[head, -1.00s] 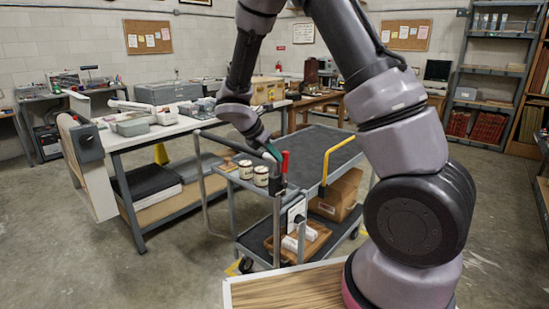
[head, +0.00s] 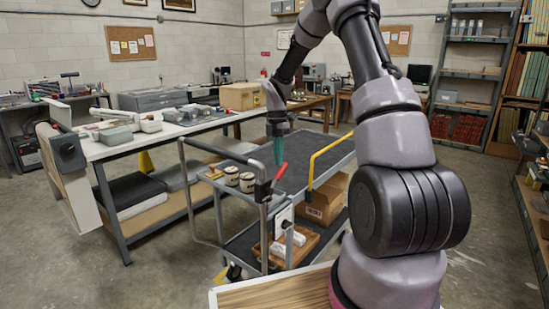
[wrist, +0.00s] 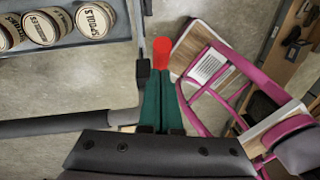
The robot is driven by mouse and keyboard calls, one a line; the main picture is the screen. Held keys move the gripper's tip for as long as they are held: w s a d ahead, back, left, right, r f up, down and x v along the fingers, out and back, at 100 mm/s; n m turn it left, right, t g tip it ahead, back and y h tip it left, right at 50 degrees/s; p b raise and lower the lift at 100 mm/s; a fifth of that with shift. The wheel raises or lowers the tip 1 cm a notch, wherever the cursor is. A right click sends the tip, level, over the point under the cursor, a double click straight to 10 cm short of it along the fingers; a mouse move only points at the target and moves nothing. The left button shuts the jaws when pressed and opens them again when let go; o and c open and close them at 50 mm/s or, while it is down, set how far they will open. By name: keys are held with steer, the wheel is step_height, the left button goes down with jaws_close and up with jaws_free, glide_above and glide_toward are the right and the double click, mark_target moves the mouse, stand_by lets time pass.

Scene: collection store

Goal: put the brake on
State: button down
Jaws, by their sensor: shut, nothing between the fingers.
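The red grip's end also shows in the wrist view (wrist: 161,46). My gripper (head: 279,160) points down just above the lever, its teal fingers shut and empty. In the wrist view the fingertips (wrist: 160,82) are close to the red end; I cannot tell whether they touch it. The wheels' brake itself is not clearly visible.
Tins (head: 247,182) stand in the cart's small upper tray. A yellow bar (head: 322,160) rises on the cart right of the lever. A cardboard box (head: 322,207) sits on the lower shelf. A long workbench (head: 112,150) stands left. Floor is clear at right.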

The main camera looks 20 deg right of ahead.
steer(key=shift+w+d+f, duration=0.25)
steer(key=shift+d+f, duration=0.1)
steer(key=shift+d, duration=0.1)
steer(key=shift+d, duration=0.1)
stand_by(0.4)
